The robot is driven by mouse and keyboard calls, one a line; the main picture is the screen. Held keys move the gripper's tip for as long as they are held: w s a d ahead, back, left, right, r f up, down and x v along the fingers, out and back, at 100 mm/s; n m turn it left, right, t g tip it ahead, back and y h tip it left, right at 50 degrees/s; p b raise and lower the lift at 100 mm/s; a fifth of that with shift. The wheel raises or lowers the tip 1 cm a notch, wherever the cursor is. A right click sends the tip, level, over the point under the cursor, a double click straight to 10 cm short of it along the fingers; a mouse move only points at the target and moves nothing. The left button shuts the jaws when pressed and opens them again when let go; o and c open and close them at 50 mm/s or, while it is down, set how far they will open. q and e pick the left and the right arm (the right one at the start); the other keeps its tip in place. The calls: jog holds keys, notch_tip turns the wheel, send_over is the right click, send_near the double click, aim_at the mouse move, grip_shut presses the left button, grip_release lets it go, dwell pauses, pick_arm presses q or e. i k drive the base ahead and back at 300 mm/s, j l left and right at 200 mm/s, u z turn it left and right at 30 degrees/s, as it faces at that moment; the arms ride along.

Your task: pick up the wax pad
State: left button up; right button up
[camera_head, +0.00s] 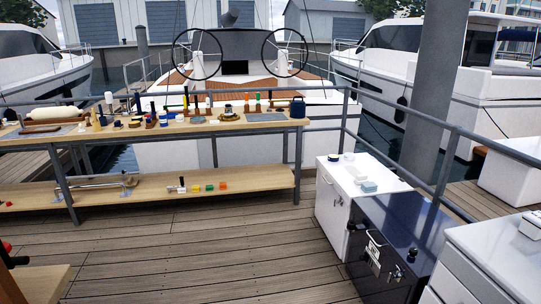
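I cannot tell for sure which thing is the wax pad. On top of the white cabinet (330,205) at right of centre lie a small pale grey-blue block (369,187) and a small round white thing with a dark edge (333,158). Another small white thing (349,157) lies close by. The long wooden workbench (120,137) at the left also holds many small things, too small to name surely. Neither of my grippers shows in the head view.
A dark glossy cabinet (401,222) stands in front of the white one, with a white unit (493,262) at the lower right. A lower shelf (140,190) holds several small coloured blocks. The plank deck (210,255) in the middle is clear. Metal railings stand behind.

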aim_at(360, 178)
jog(key=i+j+u, duration=0.1)
jog(key=i+u, duration=0.35)
jog(key=i, duration=1.6)
jog(key=i+j+z, duration=0.15)
jog(key=i+z, duration=0.25)
jog(key=i, duration=0.25)
jog(key=i+j+z, duration=0.35)
jog(key=i, duration=0.3)
jog(key=i+j+z, duration=0.4)
jog(key=i+j, duration=0.05)
jog(key=i, duration=0.1)
